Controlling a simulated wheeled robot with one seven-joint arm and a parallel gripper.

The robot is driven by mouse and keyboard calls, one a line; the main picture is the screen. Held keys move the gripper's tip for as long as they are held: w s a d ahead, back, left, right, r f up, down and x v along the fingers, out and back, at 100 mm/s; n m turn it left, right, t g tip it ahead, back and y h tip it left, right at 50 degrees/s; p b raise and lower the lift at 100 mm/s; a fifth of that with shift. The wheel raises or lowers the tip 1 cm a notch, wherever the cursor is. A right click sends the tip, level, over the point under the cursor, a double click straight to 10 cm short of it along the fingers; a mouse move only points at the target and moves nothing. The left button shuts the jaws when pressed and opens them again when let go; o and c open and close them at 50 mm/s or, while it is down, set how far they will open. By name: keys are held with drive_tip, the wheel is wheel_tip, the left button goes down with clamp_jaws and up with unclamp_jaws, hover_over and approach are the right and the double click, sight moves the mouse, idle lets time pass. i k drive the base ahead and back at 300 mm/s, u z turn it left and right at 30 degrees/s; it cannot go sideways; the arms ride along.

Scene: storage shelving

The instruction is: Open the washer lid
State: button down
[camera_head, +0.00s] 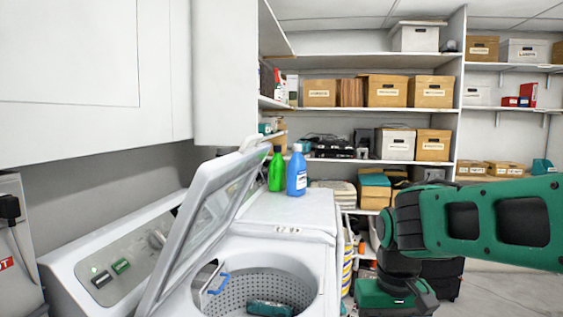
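The washer lid (180,240) is a pale grey framed panel. It stands raised at a slant at the left of the washer's opening, beside the control panel (125,262). The white washer (268,249) shows its round perforated drum (238,283) below, with a dark teal item (270,308) low inside that I cannot identify. My green and black arm comes in from the right edge, bends, and goes down past the bottom edge, right of the washer and apart from the lid. My gripper's fingers do not show.
A green bottle (276,172) and a blue bottle (297,173) stand on the white surface behind the opening. White cabinets (90,80) hang at upper left. Shelves with boxes (385,91) line the back. Open floor (500,295) lies at lower right.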

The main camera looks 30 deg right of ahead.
sight(213, 177)
drive_tip(key=z, duration=0.2)
drive_tip(key=k, duration=1.2)
drive_tip(key=z, duration=0.45)
drive_tip(key=i, duration=1)
drive_tip(key=z, duration=0.05)
